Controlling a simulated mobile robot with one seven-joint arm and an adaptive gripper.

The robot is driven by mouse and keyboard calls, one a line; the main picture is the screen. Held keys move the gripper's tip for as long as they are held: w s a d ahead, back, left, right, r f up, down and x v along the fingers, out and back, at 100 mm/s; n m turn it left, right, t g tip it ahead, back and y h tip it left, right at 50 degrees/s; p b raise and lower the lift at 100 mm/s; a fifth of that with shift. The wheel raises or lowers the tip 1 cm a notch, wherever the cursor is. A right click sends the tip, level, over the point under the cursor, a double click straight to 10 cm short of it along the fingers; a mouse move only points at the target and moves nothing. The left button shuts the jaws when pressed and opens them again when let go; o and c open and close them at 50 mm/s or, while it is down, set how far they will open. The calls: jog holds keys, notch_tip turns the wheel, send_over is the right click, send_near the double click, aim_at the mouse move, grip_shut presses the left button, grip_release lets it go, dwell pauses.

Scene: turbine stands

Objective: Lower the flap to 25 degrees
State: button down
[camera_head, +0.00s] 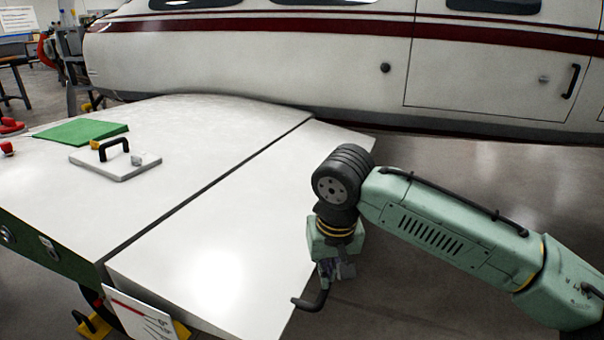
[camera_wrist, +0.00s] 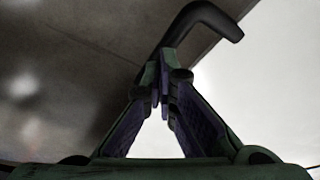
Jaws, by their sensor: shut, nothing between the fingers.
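The flap (camera_head: 220,235) is the pale panel along the right edge of the wing (camera_head: 200,125), beyond a dark hinge gap. It looks close to level with the wing. A black bent handle (camera_head: 316,300) sticks out from the flap's outer edge. My gripper (camera_head: 335,275) points down beside that edge, right by the handle. In the wrist view my gripper (camera_wrist: 163,88) has its fingertips together with nothing between them. The handle (camera_wrist: 205,18) passes just beyond the tips there, and the flap (camera_wrist: 275,75) fills the right side. Whether the fingers touch the handle cannot be told.
A white angle placard (camera_head: 143,318) stands at the flap's near end, its marks partly cut off. A grey plate with a black handle (camera_head: 115,165) and a green mat (camera_head: 80,132) lie on the wing. The fuselage (camera_head: 260,65) closes the back. Floor to the right is clear.

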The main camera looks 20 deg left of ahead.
aim_at(323, 292)
jog(key=shift+f, duration=0.1)
jog(key=shift+f+b, duration=0.55)
jog(key=shift+f, duration=0.2)
jog(key=shift+s+a+f+b, duration=0.15)
jog(key=shift+f+b, duration=0.45)
jog(key=shift+f, duration=0.45)
jog(key=shift+a+f+b, duration=0.15)
jog(key=shift+f+b, duration=0.45)
jog(key=shift+f, duration=0.45)
jog(key=f+b, duration=0.1)
jog(key=f, duration=0.1)
jog(key=a+f+b, duration=0.1)
jog(key=f, duration=0.1)
jog(key=shift+s+f, duration=0.1)
jog(key=shift+s, duration=0.05)
